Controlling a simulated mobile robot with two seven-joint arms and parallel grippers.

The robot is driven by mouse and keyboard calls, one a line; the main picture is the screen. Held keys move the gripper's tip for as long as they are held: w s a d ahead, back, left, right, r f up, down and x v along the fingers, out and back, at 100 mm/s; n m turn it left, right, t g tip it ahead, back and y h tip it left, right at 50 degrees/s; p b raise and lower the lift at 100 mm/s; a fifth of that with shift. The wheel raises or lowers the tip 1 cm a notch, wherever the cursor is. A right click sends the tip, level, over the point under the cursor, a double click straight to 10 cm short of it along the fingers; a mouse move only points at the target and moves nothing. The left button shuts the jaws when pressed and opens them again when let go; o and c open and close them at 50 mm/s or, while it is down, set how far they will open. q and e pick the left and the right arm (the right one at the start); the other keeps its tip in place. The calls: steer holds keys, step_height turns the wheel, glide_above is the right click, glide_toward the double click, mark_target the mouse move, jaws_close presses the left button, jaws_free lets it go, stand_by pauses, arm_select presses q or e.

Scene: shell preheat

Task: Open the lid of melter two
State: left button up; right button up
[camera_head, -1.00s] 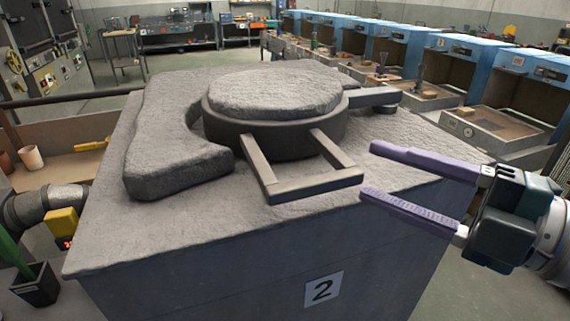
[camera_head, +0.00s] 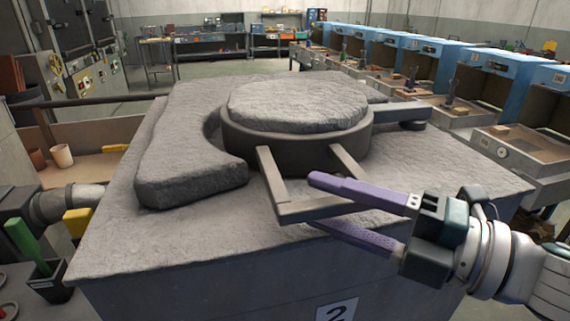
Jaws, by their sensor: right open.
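Melter two (camera_head: 230,235) is a big grey block with a rough top and a "2" label (camera_head: 336,312) on its front. Its round lid (camera_head: 298,104) lies flat and closed on the dark collar. A square grey loop handle (camera_head: 272,178) sticks out from the lid toward me. My right gripper (camera_head: 311,200) comes in from the right and is open, with long purple fingers. The upper finger crosses in front of the handle's right corner and hides it. The lower finger shows below the front bar, so the bar appears between them. Contact cannot be told. My left gripper is out of view.
A raised, curved grey slab (camera_head: 185,160) lies left of the lid. A hinge-like arm (camera_head: 400,112) extends right from the collar. A row of blue booths (camera_head: 500,68) stands behind at right. A black bin (camera_head: 48,282) with a green item stands at lower left.

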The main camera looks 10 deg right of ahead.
jaws_close()
stand_by(0.5)
stand_by(1.0)
